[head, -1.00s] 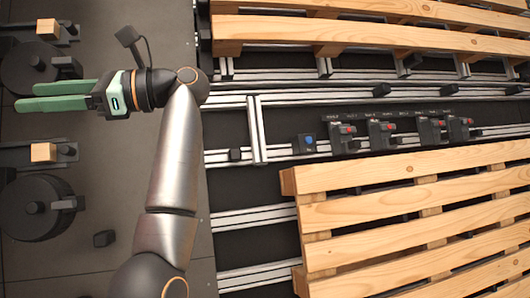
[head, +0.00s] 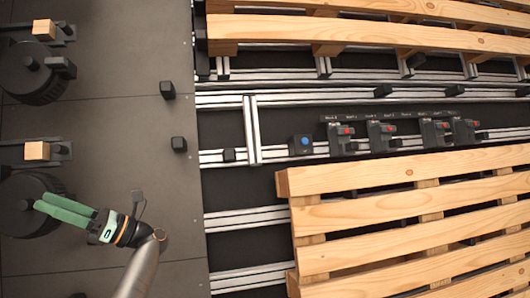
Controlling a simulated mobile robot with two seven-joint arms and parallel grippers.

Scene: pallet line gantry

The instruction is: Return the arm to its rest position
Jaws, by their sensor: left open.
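My left gripper (head: 66,212) has green fingers and shows at the lower left in the head view. It is open and empty, with its fingers pointing left over the edge of the lower round black unit (head: 22,218). The left arm (head: 140,272) comes up from the bottom edge. I cannot tell whether the fingers touch the black unit. My right gripper is not in view.
Wooden pallets lie at the upper right (head: 360,35) and lower right (head: 400,215). Between them, aluminium rails carry a blue-button box (head: 301,145) and several red-marked devices. Wooden blocks (head: 44,30) and (head: 37,151) sit on black fixtures at left. The grey floor (head: 110,120) is mostly clear.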

